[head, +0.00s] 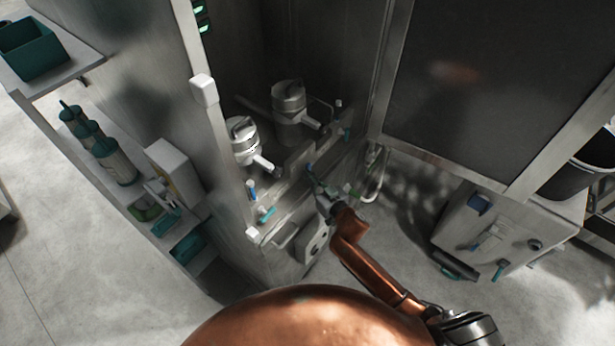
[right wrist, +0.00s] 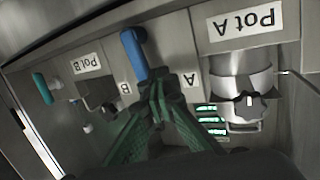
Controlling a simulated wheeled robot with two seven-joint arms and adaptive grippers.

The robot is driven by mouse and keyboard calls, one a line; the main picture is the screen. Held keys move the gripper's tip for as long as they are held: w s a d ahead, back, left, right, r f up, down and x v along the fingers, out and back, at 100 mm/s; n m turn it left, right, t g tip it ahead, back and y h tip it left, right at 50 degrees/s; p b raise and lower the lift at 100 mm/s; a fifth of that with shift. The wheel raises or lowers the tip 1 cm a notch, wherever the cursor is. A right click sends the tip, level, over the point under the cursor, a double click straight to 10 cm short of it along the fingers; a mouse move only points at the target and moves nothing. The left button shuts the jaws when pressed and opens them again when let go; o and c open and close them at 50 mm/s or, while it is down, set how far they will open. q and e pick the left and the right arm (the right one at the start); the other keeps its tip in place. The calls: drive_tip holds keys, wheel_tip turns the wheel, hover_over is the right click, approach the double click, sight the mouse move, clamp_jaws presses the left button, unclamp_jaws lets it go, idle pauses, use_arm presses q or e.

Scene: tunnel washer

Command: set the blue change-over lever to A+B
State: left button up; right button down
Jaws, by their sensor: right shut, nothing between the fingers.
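The blue change-over lever (right wrist: 134,54) shows in the right wrist view on a grey metal panel. It stands between a label A (right wrist: 190,80) and a label B (right wrist: 125,88), both upside down in this picture. My right gripper (right wrist: 157,88) is shut and empty, its green fingers together by the lever's lower end. I cannot tell whether they touch it. In the head view my right gripper (head: 317,182) reaches low into the machine's recess, where the lever is too small to tell apart surely. My left gripper is not in view.
A Pot A label (right wrist: 247,22) sits above a metal fitting, and a Pot B label (right wrist: 86,64) is on the other side near a teal handle (right wrist: 43,88). Two metal pots (head: 243,140) stand in the recess.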

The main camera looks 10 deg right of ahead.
drive_tip(key=shift+w+d+r, duration=0.1)
drive_tip(key=shift+d, duration=0.05)
idle(0.3)
drive_tip(key=shift+s+a+r+p, duration=0.15)
drive_tip(key=shift+s+a+p, duration=0.1)
drive_tip(key=shift+a+p, duration=0.15)
drive_tip(key=shift+d, duration=0.1)
drive_tip(key=p+v, duration=0.5)
drive_tip(key=v, duration=0.5)
